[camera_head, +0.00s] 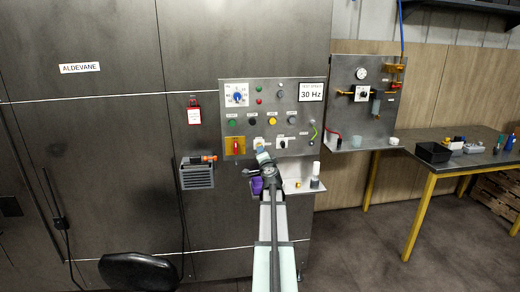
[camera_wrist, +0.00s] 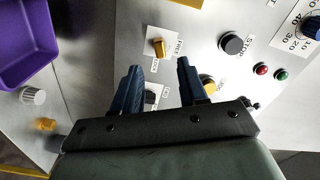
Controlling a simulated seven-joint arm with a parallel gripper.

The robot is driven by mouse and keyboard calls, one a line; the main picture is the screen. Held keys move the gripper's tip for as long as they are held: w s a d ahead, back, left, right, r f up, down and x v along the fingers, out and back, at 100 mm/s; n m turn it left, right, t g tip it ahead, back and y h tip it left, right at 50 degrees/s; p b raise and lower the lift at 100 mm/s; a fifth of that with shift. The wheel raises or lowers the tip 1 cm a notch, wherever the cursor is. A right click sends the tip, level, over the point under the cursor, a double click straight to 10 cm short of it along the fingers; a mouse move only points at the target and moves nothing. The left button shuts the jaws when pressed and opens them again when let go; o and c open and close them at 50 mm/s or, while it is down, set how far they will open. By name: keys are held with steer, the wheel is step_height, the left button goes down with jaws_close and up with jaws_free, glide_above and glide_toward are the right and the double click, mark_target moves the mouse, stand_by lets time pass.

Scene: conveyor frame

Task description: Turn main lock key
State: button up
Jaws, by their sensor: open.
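The main lock key appears as a small brass key (camera_wrist: 158,47) on a white plate marked FREE, with a second partly readable word, in the wrist view. In the head view its plate (camera_head: 258,142) is partly behind my gripper's tip. My gripper (camera_wrist: 160,66) is open and empty. Its two dark blue fingers point toward the panel. The key shows just beyond the tips and between them, apart from both as far as I can see. In the head view my gripper (camera_head: 263,157) is at the lower edge of the panel (camera_head: 273,100).
A red handle on a yellow plate (camera_head: 236,146) sits left of the key. A black selector (camera_head: 282,144) is to its right, and shows between my fingers in the wrist view (camera_wrist: 150,97). A black STOP button (camera_wrist: 231,43) is close by. A purple bin (camera_head: 257,186) is below.

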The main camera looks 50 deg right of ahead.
steer(key=x, duration=0.7)
steer(key=shift+w+d, duration=0.25)
steer(key=shift+d, duration=0.05)
steer(key=shift+c, duration=0.2)
jaws_close()
